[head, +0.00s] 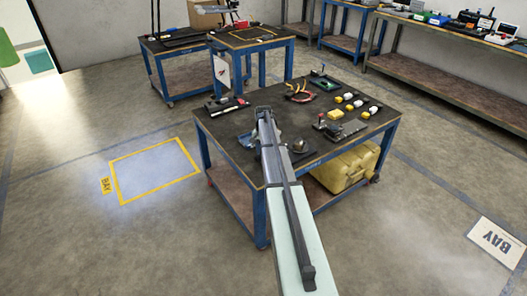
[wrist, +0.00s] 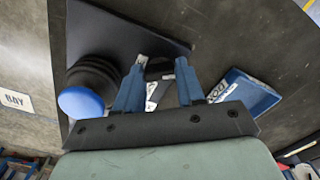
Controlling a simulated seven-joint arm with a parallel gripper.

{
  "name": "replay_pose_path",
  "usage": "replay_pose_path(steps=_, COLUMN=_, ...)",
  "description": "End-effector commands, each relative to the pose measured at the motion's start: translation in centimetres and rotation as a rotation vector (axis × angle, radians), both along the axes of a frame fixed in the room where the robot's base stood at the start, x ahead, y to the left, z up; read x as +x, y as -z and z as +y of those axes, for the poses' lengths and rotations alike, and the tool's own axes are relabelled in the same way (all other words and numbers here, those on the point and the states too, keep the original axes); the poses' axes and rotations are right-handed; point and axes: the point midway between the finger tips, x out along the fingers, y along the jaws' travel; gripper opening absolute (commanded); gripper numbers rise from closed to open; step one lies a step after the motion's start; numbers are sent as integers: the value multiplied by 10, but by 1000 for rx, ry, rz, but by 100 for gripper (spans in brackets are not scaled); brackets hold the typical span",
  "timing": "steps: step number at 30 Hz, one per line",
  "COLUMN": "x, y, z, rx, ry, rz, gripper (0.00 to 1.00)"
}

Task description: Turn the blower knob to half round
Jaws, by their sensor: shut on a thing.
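In the wrist view, the two blue fingers of my gripper (wrist: 157,72) stand on either side of a small dark piece (wrist: 158,70), which seems to be the blower knob. The gripper is shut on it. White labels show around and below it, on a dark panel (wrist: 110,30). The fingers hide most of the knob, so its turn angle cannot be told. In the head view my arm reaches over the near worktable (head: 225,125) and hides the fingertips and the knob.
In the wrist view, a black round part with a blue top (wrist: 80,102) is close left of the fingers, and a blue, lettered box (wrist: 243,93) is close right. Tools and small parts lie across the worktable. A yellow case (head: 345,170) sits on its lower shelf.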

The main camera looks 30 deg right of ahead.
Motion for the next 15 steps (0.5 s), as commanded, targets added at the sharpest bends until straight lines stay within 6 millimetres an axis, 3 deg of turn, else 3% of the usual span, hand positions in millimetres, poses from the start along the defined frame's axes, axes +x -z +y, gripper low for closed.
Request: replay_pose_path(steps=15, x=0, y=0, z=0, rx=0, ry=439, rz=0, gripper=8)
